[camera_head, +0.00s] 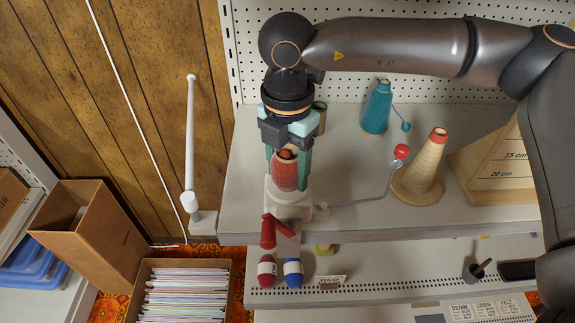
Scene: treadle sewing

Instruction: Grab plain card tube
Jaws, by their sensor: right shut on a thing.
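My right gripper (287,165) comes down from above, its teal fingers on both sides of a red-brown, thread-wound tube (285,173). It is shut on this tube, which stands upright just above or on a small white device (288,201); I cannot tell whether they touch. A short olive-brown tube (320,114) stands behind the gripper, partly hidden by it. I cannot tell which is the plain card tube. My left gripper is not in view.
A teal cone (377,107) and a cream cone with a red tip (422,164) stand on the grey shelf (245,190). A wire arm ends in a red ball (402,152). A cardboard box (90,237) is left.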

